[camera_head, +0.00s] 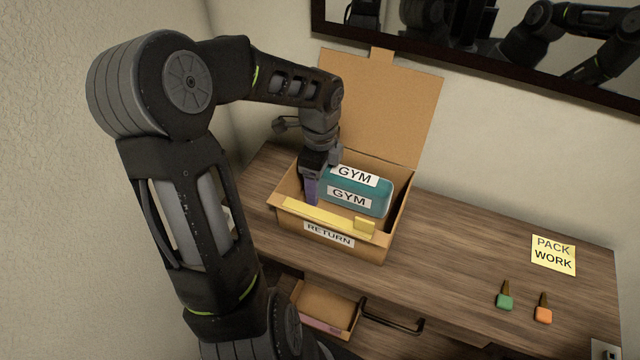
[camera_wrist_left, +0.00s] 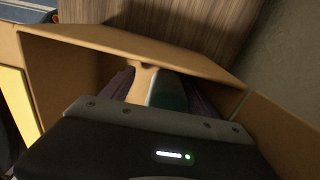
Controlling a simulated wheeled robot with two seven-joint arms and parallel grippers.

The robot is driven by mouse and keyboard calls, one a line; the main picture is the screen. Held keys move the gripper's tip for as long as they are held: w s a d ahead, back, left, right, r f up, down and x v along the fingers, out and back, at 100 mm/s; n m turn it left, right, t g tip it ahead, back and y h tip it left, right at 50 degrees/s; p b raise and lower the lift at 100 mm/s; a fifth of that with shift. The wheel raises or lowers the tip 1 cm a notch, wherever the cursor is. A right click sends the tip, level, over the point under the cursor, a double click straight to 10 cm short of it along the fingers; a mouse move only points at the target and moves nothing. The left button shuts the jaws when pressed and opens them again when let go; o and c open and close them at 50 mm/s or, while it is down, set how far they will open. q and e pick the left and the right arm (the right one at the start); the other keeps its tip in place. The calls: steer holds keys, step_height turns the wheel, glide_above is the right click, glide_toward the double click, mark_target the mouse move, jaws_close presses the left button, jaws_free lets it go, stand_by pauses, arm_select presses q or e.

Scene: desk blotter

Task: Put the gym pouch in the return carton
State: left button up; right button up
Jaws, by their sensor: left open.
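The teal gym pouch (camera_head: 365,205), marked GYM on its top and side, lies inside the open brown return carton (camera_head: 362,248). The carton's front bears a RETURN label, and its lid stands up at the back. My left gripper (camera_head: 312,190) reaches down into the carton at the pouch's left end. It is open. In the left wrist view, part of the pouch (camera_wrist_left: 168,92) shows between the dark fingers (camera_wrist_left: 160,92), within the carton walls (camera_wrist_left: 110,38). I cannot tell whether the fingers touch it. My right gripper is not in view.
A yellow strip (camera_head: 318,214) lies along the carton's front edge. A yellow PACK WORK note (camera_head: 553,255), a green tag (camera_head: 504,302) and an orange tag (camera_head: 543,314) lie at the right. An open drawer (camera_head: 330,302) is below.

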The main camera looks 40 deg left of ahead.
arm_select(q)
step_height(320, 180, up, 6)
steer(key=shift+r, duration=0.2)
stand_by(0.5)
